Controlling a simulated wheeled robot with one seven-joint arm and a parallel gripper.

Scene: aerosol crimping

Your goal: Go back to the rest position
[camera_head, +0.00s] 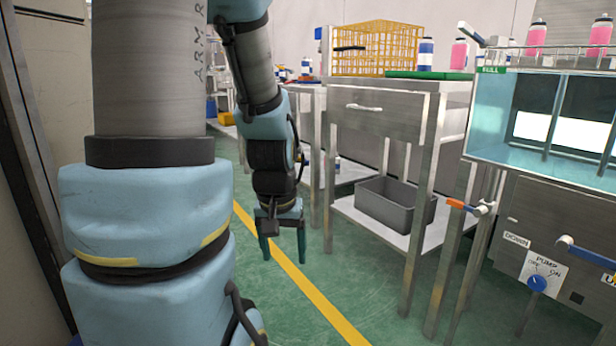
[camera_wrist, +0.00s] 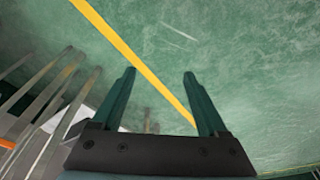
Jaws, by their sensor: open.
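My gripper (camera_head: 283,246) hangs pointing down over the green floor, left of the steel bench, in the head view. Its two dark green fingers are spread apart with nothing between them. In the wrist view my gripper (camera_wrist: 160,85) also shows open and empty, with only the floor and a yellow line beyond the fingers. My arm fills much of the left of the head view and hides what is behind it.
A steel bench (camera_head: 385,115) with a drawer carries a yellow wire basket (camera_head: 377,48) and bottles. A grey bin (camera_head: 394,203) sits on its lower shelf. A water tank (camera_head: 545,112) stands at the right. The floor (camera_head: 310,300) around the yellow line (camera_head: 325,305) is clear.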

